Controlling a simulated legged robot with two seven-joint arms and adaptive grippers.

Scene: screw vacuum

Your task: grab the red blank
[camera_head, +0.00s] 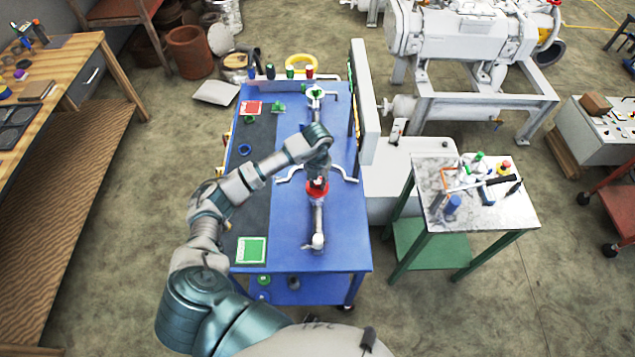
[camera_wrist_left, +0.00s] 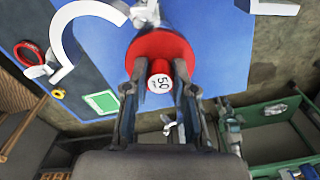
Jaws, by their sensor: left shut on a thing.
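The red blank is a red disc with a red stem and a white end face marked 50. It shows in the left wrist view (camera_wrist_left: 162,52) between my fingers and in the head view (camera_head: 317,190) over the blue table (camera_head: 345,245). My left gripper (camera_wrist_left: 160,92) is shut on the stem of the red blank, with one finger on each side. In the head view my left gripper (camera_head: 317,177) is largely hidden by its own wrist. A white pipe fitting (camera_head: 318,225) runs along the table below the red blank. My right gripper is not in view.
A green-framed card (camera_head: 251,250) and a red card (camera_head: 251,107) lie on the dark mat. A blue ring (camera_head: 245,150) lies there too. A small side table (camera_head: 510,215) with tools stands to the right. Large white machinery stands behind.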

